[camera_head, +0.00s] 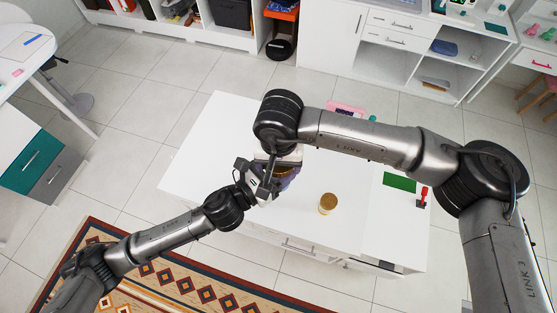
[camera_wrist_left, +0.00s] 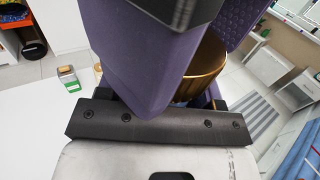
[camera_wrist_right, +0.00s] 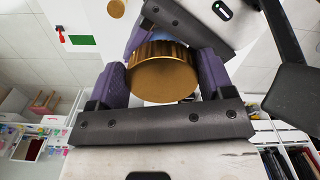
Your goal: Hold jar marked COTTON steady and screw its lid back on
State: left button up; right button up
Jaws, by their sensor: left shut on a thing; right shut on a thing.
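The gold lid (camera_wrist_right: 162,72) sits between the purple pads of my right gripper (camera_wrist_right: 165,80), which is shut on it. The lid also shows in the left wrist view (camera_wrist_left: 207,65), partly behind a purple pad. My left gripper (camera_head: 266,183) is shut just below and beside the right one over the white counter. Its pads hide most of what it holds, apparently the jar under the lid. No COTTON marking is readable, and I cannot tell whether the lid touches the jar rim. My right gripper (camera_head: 279,158) reaches down from above in the head view.
A second gold-topped container (camera_head: 327,204) stands on the white counter (camera_head: 215,150), right of my grippers. A green mat (camera_head: 399,182) and a red item (camera_head: 423,195) lie farther right. A pink item (camera_head: 345,107) is at the back edge. The counter's left part is clear.

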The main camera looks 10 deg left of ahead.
jog(key=shift+r, duration=0.55)
dwell(1.0)
jog(key=shift+f, duration=1)
dwell(0.7)
jog(key=shift+r, duration=0.35)
jog(key=shift+r, duration=0.55)
dwell(0.8)
jog(key=shift+f, duration=0.8)
dwell(0.7)
jog(key=o, duration=0.6)
jog(key=shift+o, duration=0.2)
